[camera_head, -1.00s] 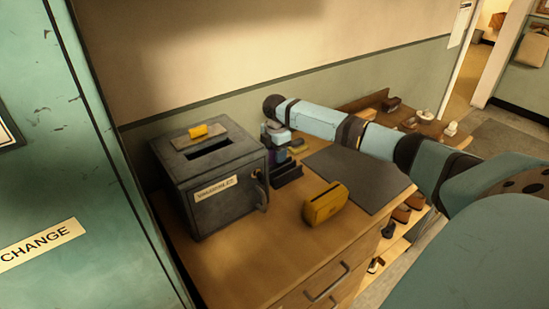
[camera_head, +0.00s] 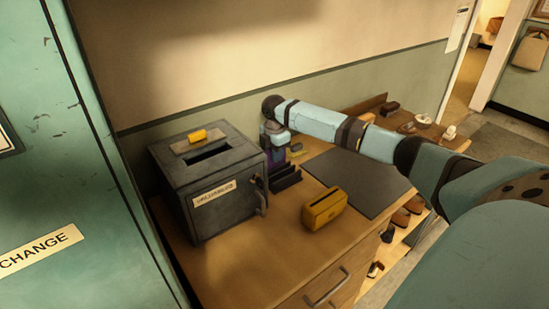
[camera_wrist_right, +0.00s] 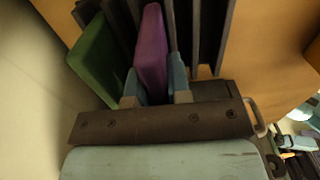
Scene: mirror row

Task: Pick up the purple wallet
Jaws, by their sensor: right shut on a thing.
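The purple wallet (camera_wrist_right: 152,50) stands on edge between the two blue fingers of my right gripper (camera_wrist_right: 156,85) in the right wrist view. The fingers are shut on it. In the head view a bit of purple wallet (camera_head: 277,158) shows under my right gripper (camera_head: 275,152), just behind the dark slotted rack (camera_head: 285,178). I cannot tell whether the wallet's lower edge is clear of the rack. My left gripper is not in view.
A green wallet (camera_wrist_right: 97,60) stands close beside the purple one. A dark metal box (camera_head: 213,180) with a label stands to the left of the rack.

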